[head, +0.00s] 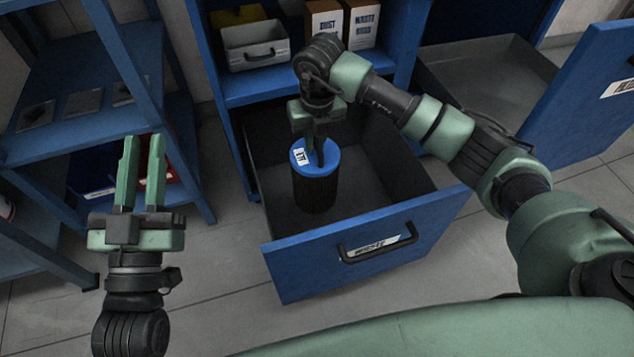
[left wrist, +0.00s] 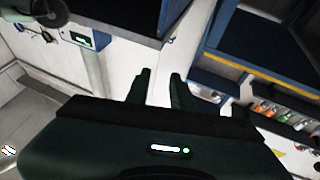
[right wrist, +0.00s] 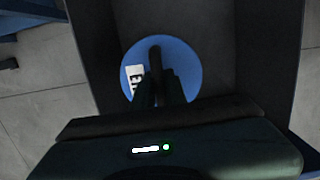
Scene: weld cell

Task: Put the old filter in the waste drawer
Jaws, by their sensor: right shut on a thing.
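The old filter (head: 315,188) is a dark cylinder with a blue top and a white label. It stands upright inside the open waste drawer (head: 372,245), which has a blue front, a black handle and a label. My right gripper (head: 318,150) points down and is shut on the black handle on the filter's top. In the right wrist view the blue top (right wrist: 190,62) lies below my fingers, with the dark drawer around it. Whether the filter touches the drawer floor is hard to tell. My left gripper (head: 142,160) is open and empty, left of the drawer.
A second open drawer (head: 490,75) with a blue front stands at the right. A blue rack (head: 85,115) stands at the left. The floor before the drawer is clear.

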